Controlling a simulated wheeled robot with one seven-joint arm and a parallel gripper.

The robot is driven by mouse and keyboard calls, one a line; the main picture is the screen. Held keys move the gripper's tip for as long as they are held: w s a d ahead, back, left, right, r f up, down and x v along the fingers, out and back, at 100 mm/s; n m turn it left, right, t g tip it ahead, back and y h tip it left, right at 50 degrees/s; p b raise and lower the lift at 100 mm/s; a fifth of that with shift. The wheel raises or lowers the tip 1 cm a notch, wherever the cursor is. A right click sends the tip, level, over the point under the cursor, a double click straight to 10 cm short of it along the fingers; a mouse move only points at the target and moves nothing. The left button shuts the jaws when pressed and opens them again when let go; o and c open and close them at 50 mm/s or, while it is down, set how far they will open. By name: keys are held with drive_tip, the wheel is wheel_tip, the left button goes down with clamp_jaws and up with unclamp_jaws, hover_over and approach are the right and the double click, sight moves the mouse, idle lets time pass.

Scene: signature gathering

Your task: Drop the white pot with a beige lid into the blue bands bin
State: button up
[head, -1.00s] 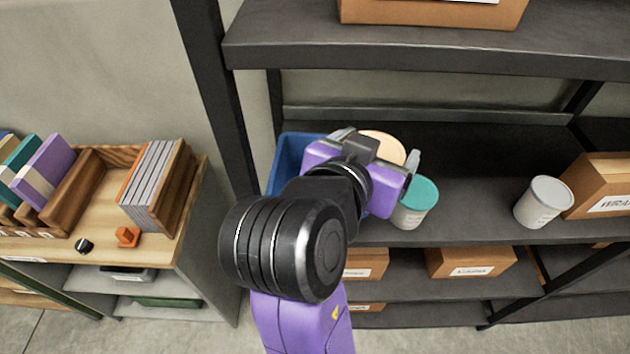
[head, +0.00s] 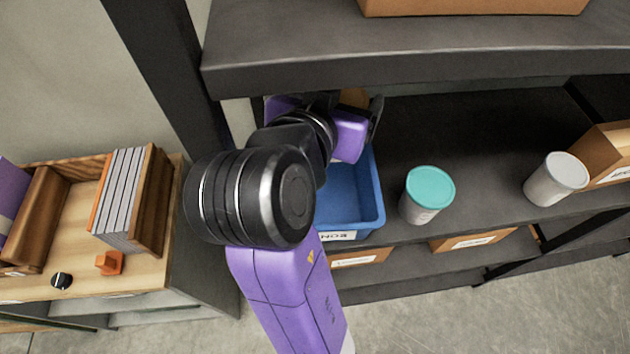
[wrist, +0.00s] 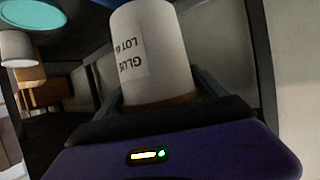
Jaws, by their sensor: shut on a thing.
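The white pot with a beige lid (head: 354,97) is mostly hidden behind my gripper in the head view, where only part of the lid shows. In the wrist view the white pot (wrist: 152,55), with partly readable lettering, sits between the fingers. My gripper (wrist: 160,92) is shut on it. My gripper (head: 352,108) is over the back part of the blue bin (head: 365,195) in the head view. The bin stands on the dark shelf with a partly hidden front label. Its visible front part looks empty. The pot's height over the bin is hard to judge.
A teal-lidded pot (head: 430,188) stands right of the bin. A grey-lidded pot (head: 557,178) and a cardboard box (head: 608,152) stand farther right. An upper shelf (head: 420,62) overhangs the gripper, and a dark post (head: 165,65) rises at left.

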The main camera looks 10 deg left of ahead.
drive_tip(key=shift+f+b, duration=2.25)
drive_tip(key=shift+f, duration=0.6)
drive_tip(key=o, duration=1.9)
